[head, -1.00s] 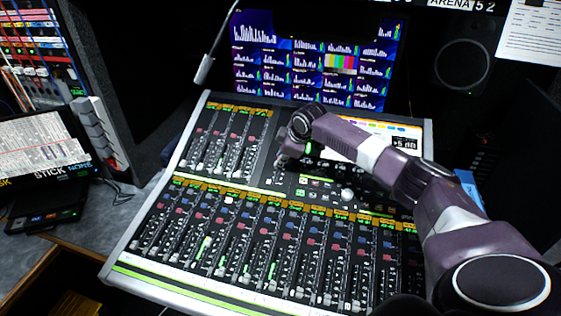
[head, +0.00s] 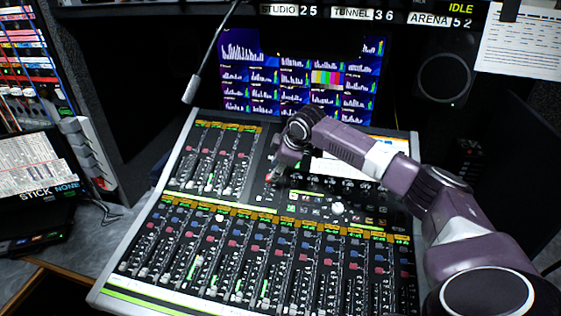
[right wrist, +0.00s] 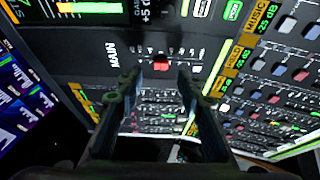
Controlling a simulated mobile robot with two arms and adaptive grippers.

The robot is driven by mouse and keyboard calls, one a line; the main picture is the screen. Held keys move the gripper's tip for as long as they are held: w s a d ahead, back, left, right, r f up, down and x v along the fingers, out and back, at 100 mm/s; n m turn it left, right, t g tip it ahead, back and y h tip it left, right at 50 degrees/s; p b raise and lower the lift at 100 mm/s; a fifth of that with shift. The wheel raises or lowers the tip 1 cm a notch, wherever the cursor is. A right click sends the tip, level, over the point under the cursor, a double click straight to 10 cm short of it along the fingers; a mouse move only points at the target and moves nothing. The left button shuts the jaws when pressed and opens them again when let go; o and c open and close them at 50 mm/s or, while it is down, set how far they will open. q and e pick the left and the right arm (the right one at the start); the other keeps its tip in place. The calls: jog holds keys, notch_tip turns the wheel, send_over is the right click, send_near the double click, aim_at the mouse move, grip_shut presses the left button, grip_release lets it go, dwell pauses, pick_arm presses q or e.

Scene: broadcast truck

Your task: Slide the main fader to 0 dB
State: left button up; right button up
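The main fader's red knob (right wrist: 160,62) sits in its slot next to the white MAIN label (right wrist: 112,53) in the right wrist view. My right gripper (right wrist: 158,80) is open, with one dark finger on each side of the knob. I cannot tell whether the fingers touch it. A readout (right wrist: 147,14) above it shows +5 dB. In the head view, my right gripper (head: 275,173) is low over the upper middle of the mixing console (head: 150,172), and its wrist hides part of the panel. My left gripper is not in view.
Rows of other faders (head: 215,265) fill the console's front, with a smaller bank (head: 217,160) at upper left. A monitor (head: 300,75) stands behind, and a thin gooseneck microphone (head: 192,88) hangs at left. A speaker (head: 445,77) is at right.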

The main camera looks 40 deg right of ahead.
jog(key=v, duration=0.5)
jog(key=shift+s+r, duration=0.25)
jog(key=shift+r, duration=0.1)
